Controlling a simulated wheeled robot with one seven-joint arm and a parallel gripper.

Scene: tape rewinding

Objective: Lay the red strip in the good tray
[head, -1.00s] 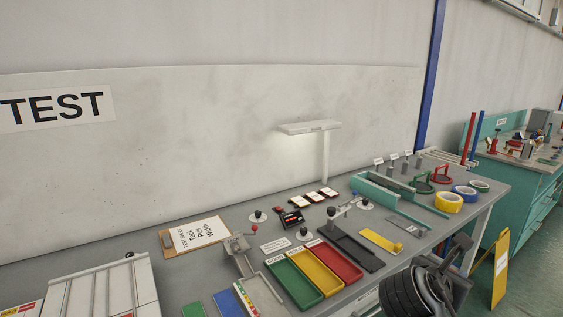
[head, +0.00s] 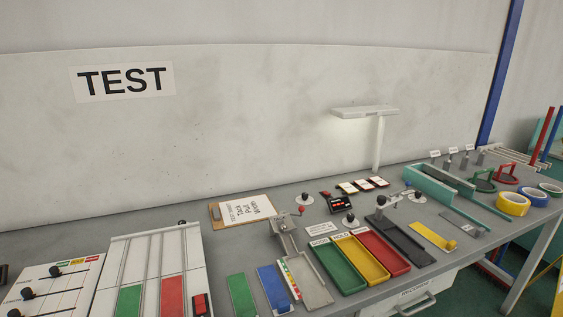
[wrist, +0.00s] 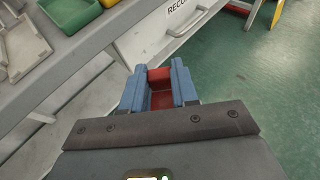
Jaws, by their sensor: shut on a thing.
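My gripper (wrist: 159,88) shows only in the wrist view. Its two blue fingers are shut on a red piece, the red strip (wrist: 161,98), mostly hidden between them. They are over the green floor, just off the bench front by the drawer. In the head view three empty trays lie side by side on the bench: a green tray (head: 336,267), a yellow tray (head: 361,259) and a red tray (head: 385,252). A small label plate (head: 322,228) lies behind them; its words are too small to read. The green tray also shows in the wrist view (wrist: 70,13).
A grey tray (head: 309,283) and blue (head: 272,289) and green (head: 241,295) pieces lie left of the trays. A dark long fixture (head: 402,242) stands to their right. A drawer (head: 414,292) with a protruding handle is below the bench edge. Open floor lies in front.

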